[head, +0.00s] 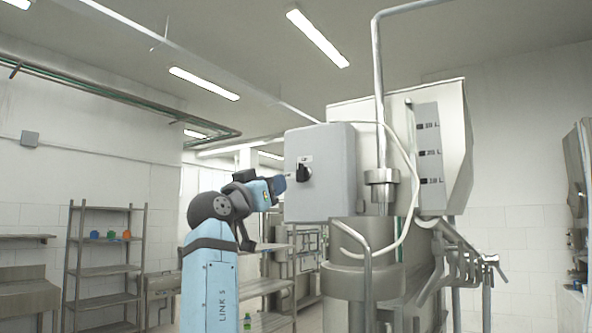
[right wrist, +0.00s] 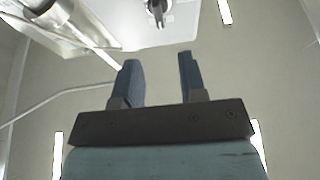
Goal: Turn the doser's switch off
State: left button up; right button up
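The doser's grey control box (head: 328,199) is mounted beside the steel machine. Its switch (head: 303,172) is a small black rotary knob on the box's face; I cannot read its on or off marking. My right gripper (head: 279,184) is just left of the box, close to the knob and not touching it. In the right wrist view, the two blue fingers of the gripper (right wrist: 159,58) are apart with nothing between them. The switch (right wrist: 157,10) appears at the top edge, beyond the fingertips and roughly centred on the gap. My left gripper is not in view.
The steel doser body (head: 462,150) stands right of the box, with a vertical pipe (head: 377,90) and a pale hose (head: 412,190) nearby. A metal shelf (head: 105,271) stands at the far left. The space left of the box is mostly free.

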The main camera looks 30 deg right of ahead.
aim_at(297, 171)
jog(key=p+x, duration=0.3)
jog(key=x, duration=0.7)
jog(key=shift+d, duration=0.15)
jog(key=shift+w+d+r, duration=0.25)
jog(key=shift+d, duration=0.3)
jog(key=shift+c, duration=0.4)
grip_shut()
